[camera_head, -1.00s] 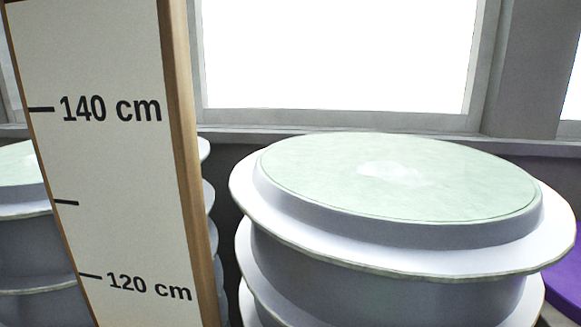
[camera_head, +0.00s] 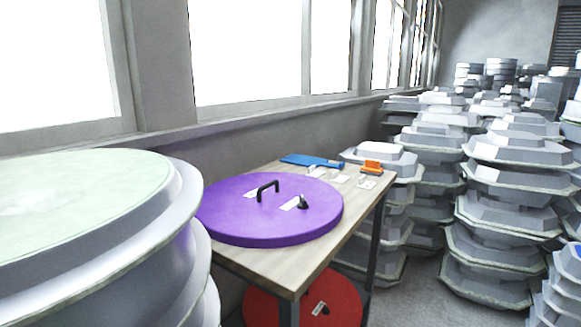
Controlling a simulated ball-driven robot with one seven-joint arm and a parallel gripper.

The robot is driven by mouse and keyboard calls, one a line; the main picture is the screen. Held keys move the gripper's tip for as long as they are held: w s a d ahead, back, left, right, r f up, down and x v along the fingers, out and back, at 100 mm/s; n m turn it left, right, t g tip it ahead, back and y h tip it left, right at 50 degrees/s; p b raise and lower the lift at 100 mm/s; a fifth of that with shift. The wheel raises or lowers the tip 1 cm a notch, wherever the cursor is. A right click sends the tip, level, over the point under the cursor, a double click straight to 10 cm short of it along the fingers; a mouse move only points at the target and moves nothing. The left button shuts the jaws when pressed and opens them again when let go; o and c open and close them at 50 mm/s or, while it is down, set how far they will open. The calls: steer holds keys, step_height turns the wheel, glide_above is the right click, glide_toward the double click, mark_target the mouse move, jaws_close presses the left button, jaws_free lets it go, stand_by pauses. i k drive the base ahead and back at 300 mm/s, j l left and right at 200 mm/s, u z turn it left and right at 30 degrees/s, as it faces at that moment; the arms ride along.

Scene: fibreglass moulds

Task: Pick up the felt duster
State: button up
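A small orange block-like object (camera_head: 372,165) lies near the far right corner of a wooden table (camera_head: 330,262). A flat blue object (camera_head: 311,161) lies at the table's back edge. Both are too small to tell whether either is the felt duster. My gripper is not in view.
A large purple disc (camera_head: 262,222) with a black handle (camera_head: 268,190) and a black knob (camera_head: 303,202) covers the table's near part. A red disc (camera_head: 262,308) is below. Round moulds (camera_head: 188,240) stand close at left, stacked grey moulds (camera_head: 490,235) at right. Floor shows between table and stacks.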

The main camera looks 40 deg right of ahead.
mark_target(372, 167)
steer(key=i+l, duration=0.1)
steer(key=l, duration=0.4)
steer(key=i+l+u, duration=0.15)
steer(key=l, duration=0.4)
steer(key=i+l, duration=0.1)
steer(key=l, duration=0.4)
steer(key=u, duration=0.05)
